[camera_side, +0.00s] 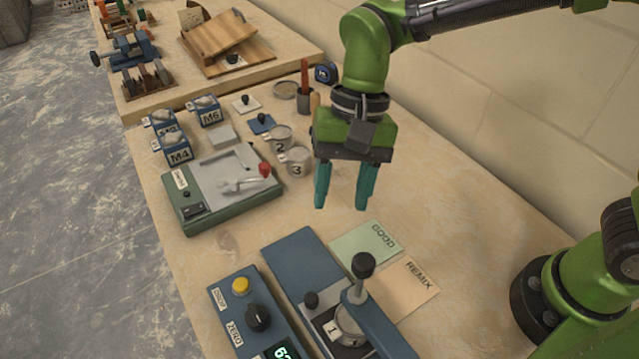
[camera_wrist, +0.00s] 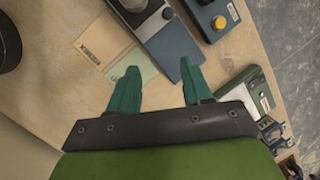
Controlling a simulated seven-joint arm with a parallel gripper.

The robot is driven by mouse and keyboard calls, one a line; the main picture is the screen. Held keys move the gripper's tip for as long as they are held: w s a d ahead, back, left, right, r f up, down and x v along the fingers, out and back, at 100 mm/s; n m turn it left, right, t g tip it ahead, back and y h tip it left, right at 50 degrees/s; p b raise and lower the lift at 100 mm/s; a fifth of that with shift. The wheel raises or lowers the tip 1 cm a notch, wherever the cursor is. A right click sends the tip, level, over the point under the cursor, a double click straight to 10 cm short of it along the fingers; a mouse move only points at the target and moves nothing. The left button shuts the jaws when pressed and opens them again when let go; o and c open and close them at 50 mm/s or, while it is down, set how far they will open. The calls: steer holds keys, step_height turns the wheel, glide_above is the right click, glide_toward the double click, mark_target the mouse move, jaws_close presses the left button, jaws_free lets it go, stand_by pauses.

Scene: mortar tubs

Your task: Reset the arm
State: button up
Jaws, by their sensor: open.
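My gripper (camera_side: 341,187) is green with two teal fingers. It hangs above the wooden bench (camera_side: 215,245), pointing down, with its fingers apart and nothing between them. In the wrist view my gripper (camera_wrist: 155,88) is also open and empty. In the side view it is above and behind the green GOOD card (camera_side: 366,244), and right of tubs 2 (camera_side: 281,138) and 3 (camera_side: 297,161). Tub 1 (camera_side: 348,326) sits in the blue press-like device (camera_side: 300,262) at the front.
An orange REMIX card (camera_side: 405,288) lies beside GOOD. A control box (camera_side: 250,312) with a yellow button and knob stands front left. A green-based machine (camera_side: 225,190) with a red-knobbed lever is left. Several labelled boxes, including M6 (camera_side: 207,112), stand behind. A wall (camera_side: 530,110) bounds the right.

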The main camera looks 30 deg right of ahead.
steer(key=s+d+r+t, duration=0.1)
steer(key=d+r+t, duration=0.1)
steer(key=d, duration=0.6)
steer(key=s+d+r+n+t, duration=0.1)
steer(key=s+d+r+t, duration=0.1)
steer(key=d+t, duration=0.2)
steer(key=s+d+r+t+h, duration=0.1)
steer(key=s+d+r+t, duration=0.1)
steer(key=d, duration=0.9)
steer(key=shift+d+r+t, duration=0.35)
steer(key=shift+t, duration=0.25)
